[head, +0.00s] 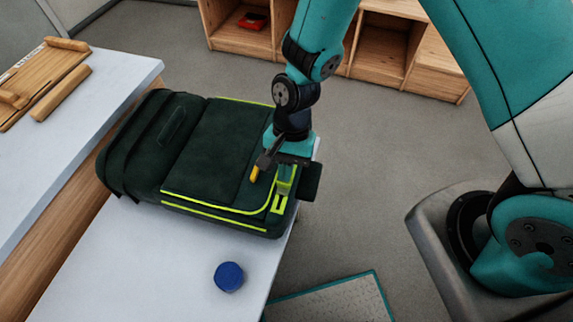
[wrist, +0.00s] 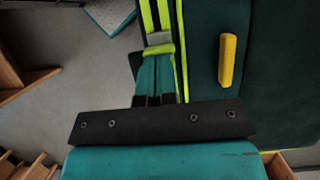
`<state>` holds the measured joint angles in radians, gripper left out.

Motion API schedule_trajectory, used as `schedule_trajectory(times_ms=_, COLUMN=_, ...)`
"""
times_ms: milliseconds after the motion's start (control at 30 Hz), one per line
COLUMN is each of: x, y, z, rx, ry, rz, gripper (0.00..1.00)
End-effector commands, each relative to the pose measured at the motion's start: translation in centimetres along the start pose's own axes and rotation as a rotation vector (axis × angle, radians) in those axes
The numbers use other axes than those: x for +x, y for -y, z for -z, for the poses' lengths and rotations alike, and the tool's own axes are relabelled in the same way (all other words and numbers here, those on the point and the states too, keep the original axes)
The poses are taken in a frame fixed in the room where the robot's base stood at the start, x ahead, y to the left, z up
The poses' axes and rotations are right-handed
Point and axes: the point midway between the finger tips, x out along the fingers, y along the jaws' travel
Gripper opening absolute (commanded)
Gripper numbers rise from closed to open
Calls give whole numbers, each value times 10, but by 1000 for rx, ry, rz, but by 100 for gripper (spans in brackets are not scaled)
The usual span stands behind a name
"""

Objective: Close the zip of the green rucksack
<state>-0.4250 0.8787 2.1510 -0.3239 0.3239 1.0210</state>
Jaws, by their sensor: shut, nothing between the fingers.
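The green rucksack (head: 190,150) lies flat on the white table, dark green with lime lines along its near side and around the panel edge. In the wrist view, parallel lime lines (wrist: 182,50) edge the dark green panel (wrist: 275,60). A yellow tab (head: 255,173) lies on the panel near the right end; it also shows in the wrist view (wrist: 228,60), right of my fingers and apart from them. My gripper (head: 284,184) is shut and empty over the rucksack's right end, by the lime edging. In the wrist view its fingertips (wrist: 157,52) are close together; their contact with the edging is unclear.
A blue round lid-like object (head: 229,277) sits on the white table (head: 150,260) near its front. Wooden shelves (head: 385,50) stand behind. A teal-edged mat (head: 335,300) lies on the floor.

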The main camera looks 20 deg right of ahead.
Motion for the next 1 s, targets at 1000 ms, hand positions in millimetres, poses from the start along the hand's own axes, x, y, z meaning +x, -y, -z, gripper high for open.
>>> schedule_trajectory(times_ms=1000, x=-14, y=0, z=-10, rx=-11, ry=-4, rz=4, gripper=0)
